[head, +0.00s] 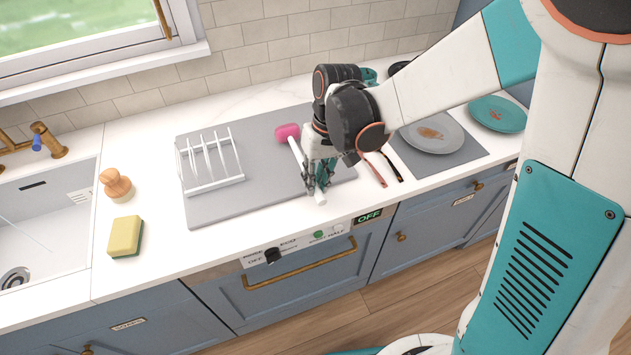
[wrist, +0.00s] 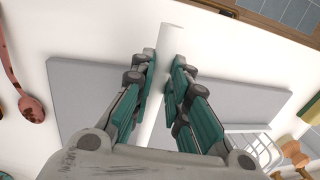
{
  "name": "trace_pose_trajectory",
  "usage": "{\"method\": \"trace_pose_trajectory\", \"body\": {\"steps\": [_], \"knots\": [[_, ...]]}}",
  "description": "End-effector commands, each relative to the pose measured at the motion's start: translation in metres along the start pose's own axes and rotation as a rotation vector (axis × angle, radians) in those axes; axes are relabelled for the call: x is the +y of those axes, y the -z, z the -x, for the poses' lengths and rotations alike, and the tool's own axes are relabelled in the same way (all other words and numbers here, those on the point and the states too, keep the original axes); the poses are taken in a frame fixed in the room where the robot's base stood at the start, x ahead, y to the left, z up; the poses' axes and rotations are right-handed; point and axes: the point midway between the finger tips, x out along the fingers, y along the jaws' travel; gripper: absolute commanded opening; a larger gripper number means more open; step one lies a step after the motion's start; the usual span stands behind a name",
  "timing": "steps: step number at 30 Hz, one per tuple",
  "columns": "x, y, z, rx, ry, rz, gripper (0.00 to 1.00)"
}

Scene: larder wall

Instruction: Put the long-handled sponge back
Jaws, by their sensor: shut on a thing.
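The long-handled sponge (head: 287,132) has a pink head and a white handle. It lies over the grey mat (head: 205,212), with its head toward the wall and its handle end near the counter's front edge. My gripper (head: 318,186) is shut on the handle near that end. In the wrist view the white handle (wrist: 172,40) runs between the two fingers of my gripper (wrist: 165,68). The pink head is hidden in the wrist view. I cannot tell whether the sponge touches the mat or is slightly lifted.
A white dish rack (head: 213,183) stands on the mat's left. A yellow sponge (head: 125,236) and a wooden-handled brush (head: 115,184) are beside the sink (head: 40,230). Right of my gripper lie utensils (head: 374,170) and a grey plate (head: 432,132) with a stain. A teal plate (head: 497,113) is farther right.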

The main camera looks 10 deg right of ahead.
Motion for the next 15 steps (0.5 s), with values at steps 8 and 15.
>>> {"method": "trace_pose_trajectory", "body": {"steps": [8,15], "knots": [[0.0015,0.0001,-0.0081,0.000,0.000,0.000,0.00],[0.0018,0.0002,-0.0098,0.000,0.000,0.000,0.35]]}}
